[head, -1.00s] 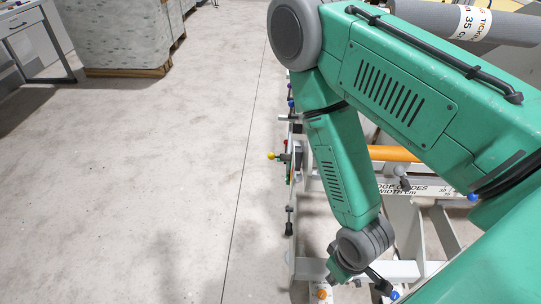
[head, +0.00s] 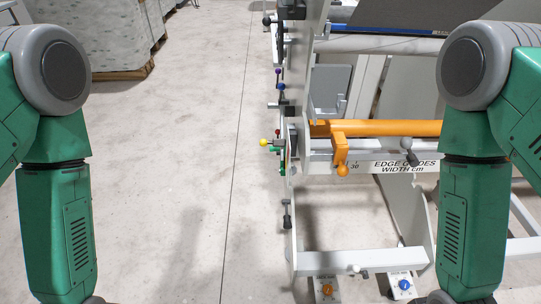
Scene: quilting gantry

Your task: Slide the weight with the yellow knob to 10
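The yellow knob (head: 263,142) sticks out to the left from the side of the white gantry frame, near the middle of the head view. The weight it belongs to is small and seen edge-on beside the frame post, so its scale and setting cannot be read. My two arms hang down at the left and right edges of the picture. Both grippers lie below the bottom edge, out of sight. Neither visible arm part touches the knob.
Red, purple and blue knobs (head: 281,87) sit near the yellow one. An orange roller (head: 380,128) and an edge-guides scale (head: 400,166) cross the gantry (head: 330,262). Pedals (head: 405,286) stand at its foot. The floor (head: 170,180) left of it is open.

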